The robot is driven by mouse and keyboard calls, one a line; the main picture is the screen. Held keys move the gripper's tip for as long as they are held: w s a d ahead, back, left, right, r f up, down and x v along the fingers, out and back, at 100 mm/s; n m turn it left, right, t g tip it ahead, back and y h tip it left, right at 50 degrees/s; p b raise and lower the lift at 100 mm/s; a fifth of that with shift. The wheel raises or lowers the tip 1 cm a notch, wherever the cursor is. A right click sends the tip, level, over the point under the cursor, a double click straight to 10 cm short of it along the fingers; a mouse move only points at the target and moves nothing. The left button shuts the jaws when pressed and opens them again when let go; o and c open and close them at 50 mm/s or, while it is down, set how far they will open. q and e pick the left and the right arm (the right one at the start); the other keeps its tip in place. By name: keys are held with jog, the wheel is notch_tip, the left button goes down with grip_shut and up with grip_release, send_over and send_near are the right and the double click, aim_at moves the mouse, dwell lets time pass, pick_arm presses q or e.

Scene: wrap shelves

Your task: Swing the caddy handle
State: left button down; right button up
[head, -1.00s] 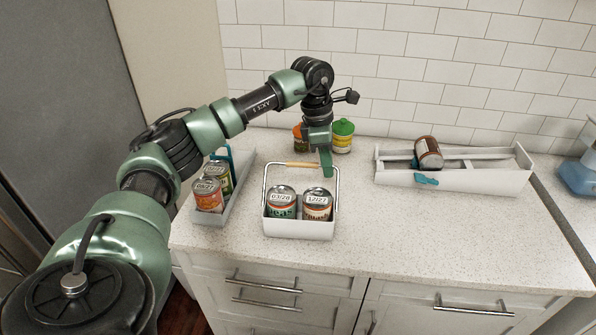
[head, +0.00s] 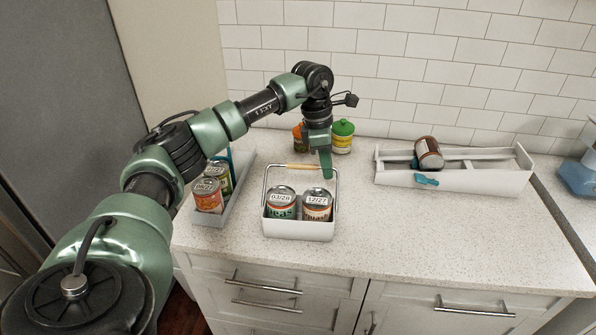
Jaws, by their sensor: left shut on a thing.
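The white caddy (head: 299,229) stands on the counter with two date-labelled cans in it, one marked 03/28 (head: 282,206) and one marked 12/27 (head: 317,207). Its wire handle with a wooden grip (head: 300,166) stands raised above the caddy. My left gripper (head: 326,171) reaches down from behind and is shut on the handle near the right end of the wooden grip. The fingers hide that corner of the handle. My right gripper is not in view.
A grey tray (head: 220,207) with cans stands left of the caddy. A green-lidded can (head: 342,137) and an orange can (head: 297,132) stand behind. At right is a long white rack (head: 470,182) with a brown can (head: 429,153) lying on it. The counter in front is clear.

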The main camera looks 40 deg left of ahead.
pick_arm(q)
jog(key=c, duration=1.7)
grip_release()
jog(key=shift+r+p, duration=2.7)
jog(key=shift+r, duration=0.9)
